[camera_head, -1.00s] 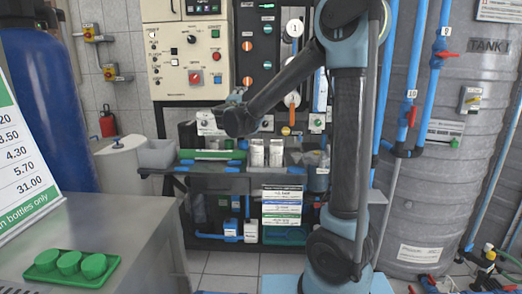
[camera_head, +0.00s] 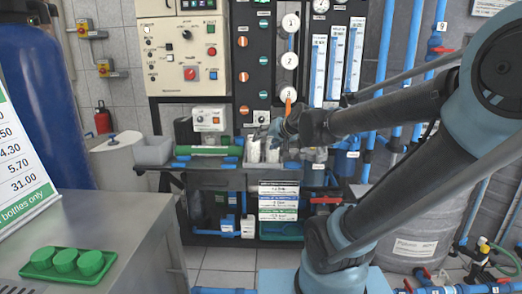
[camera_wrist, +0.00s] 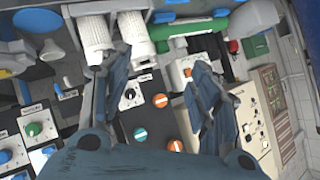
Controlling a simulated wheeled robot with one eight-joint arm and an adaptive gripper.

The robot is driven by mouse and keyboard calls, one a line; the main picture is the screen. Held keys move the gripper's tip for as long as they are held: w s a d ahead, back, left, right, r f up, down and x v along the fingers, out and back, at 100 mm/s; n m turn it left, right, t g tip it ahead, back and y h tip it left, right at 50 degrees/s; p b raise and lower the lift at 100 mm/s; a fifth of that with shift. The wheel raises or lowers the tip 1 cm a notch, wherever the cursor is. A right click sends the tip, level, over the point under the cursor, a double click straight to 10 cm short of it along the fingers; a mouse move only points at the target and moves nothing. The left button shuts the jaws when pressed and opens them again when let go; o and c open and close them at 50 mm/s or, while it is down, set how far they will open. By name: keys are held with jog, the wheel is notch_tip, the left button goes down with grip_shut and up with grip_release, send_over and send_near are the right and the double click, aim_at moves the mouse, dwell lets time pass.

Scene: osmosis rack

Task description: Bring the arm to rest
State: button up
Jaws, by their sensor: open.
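My arm reaches from the right across the front of the rack in the head view. My gripper (camera_head: 277,130) is at the rack, just above and partly in front of two white cylinders (camera_head: 254,148). In the wrist view my gripper (camera_wrist: 160,58) has its two blue-grey fingers spread apart with nothing between them. The white ribbed cylinders (camera_wrist: 96,36) show at the top of the wrist view, near the left finger. I cannot tell from these views whether that finger touches one.
The rack's control panel (camera_head: 187,50) and black valve panel (camera_head: 257,55) stand behind my gripper. A green tube (camera_head: 205,150) lies left of the cylinders. A steel counter (camera_head: 110,230) with a green tray of caps (camera_head: 68,277) is at the left. Blue pipes and a grey tank (camera_head: 410,240) are at the right.

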jog(key=s+d+f+g+h, duration=0.3)
jog(key=s+d+f, duration=0.5)
jog(key=s, duration=0.3)
jog(key=s+d+f+g+h, duration=0.3)
jog(key=s+d+f, duration=0.6)
jog(key=s, duration=0.3)
jog(key=shift+f+n+g, duration=0.35)
jog(key=shift+n+g, duration=0.05)
jog(key=shift+g, duration=0.5)
